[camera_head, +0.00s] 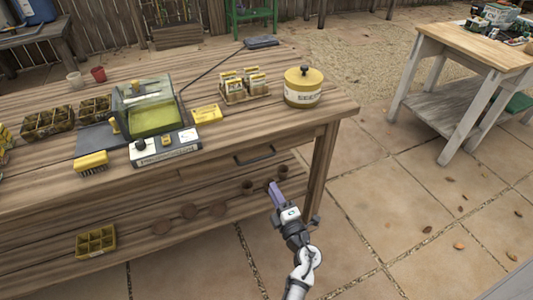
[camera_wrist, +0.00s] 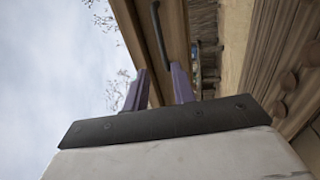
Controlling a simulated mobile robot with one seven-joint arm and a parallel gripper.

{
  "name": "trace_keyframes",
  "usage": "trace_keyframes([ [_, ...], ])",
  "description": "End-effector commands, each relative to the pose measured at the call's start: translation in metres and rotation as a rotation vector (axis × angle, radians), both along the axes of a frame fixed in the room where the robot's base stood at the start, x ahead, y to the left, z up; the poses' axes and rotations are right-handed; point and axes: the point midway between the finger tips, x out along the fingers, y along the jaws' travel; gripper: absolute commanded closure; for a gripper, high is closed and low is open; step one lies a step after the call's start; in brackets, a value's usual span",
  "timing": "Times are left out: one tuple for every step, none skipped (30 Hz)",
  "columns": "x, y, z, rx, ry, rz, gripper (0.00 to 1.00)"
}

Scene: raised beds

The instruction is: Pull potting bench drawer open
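The wooden potting bench (camera_head: 340,108) fills the left and middle of the head view. Its drawer front (camera_head: 222,172) sits under the top near the right end and looks flush with the bench. A dark bar handle (camera_head: 255,156) is on it; the handle also shows in the wrist view (camera_wrist: 159,34), beyond my fingertips. My gripper (camera_head: 274,188) is in front of the bench, below and slightly right of the handle. In the wrist view its two purple fingers (camera_wrist: 158,82) stand apart with nothing between them. The gripper appears clear of the handle.
On the bench stand a yellow seed tin (camera_head: 303,92), seed packets (camera_head: 243,84) and a clear-lidded propagator (camera_head: 152,112). The bench's right leg (camera_head: 322,165) is close by. Paving (camera_head: 400,220) to the right is open.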

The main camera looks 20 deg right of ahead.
Motion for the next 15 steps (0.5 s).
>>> trace_keyframes([
  [-0.001,-0.002,-0.003,0.000,0.007,-0.004,0.74],
  [0.000,-0.003,-0.003,-0.001,0.009,-0.005,0.74],
  [0.002,-0.003,-0.003,-0.001,0.010,-0.006,0.74],
  [0.005,-0.003,-0.002,-0.001,0.010,-0.005,0.74],
  [0.008,-0.002,-0.001,-0.001,0.010,-0.005,0.74],
  [0.014,-0.002,0.001,-0.003,0.008,-0.003,0.74],
  [0.020,-0.002,0.002,-0.003,0.008,-0.003,0.74],
  [0.025,-0.002,0.003,-0.003,0.009,-0.004,0.74],
  [0.033,-0.001,0.005,-0.003,0.008,-0.003,0.74],
  [0.040,-0.001,0.006,-0.003,0.007,-0.003,0.74],
  [0.046,-0.001,0.007,-0.003,0.008,-0.003,0.74],
  [0.055,0.000,0.010,-0.004,0.007,-0.003,0.74],
  [0.062,0.000,0.010,-0.003,0.007,-0.003,0.74],
  [0.068,0.000,0.012,-0.003,0.007,-0.003,0.74],
  [0.077,0.001,0.013,-0.002,0.007,-0.002,0.74],
])
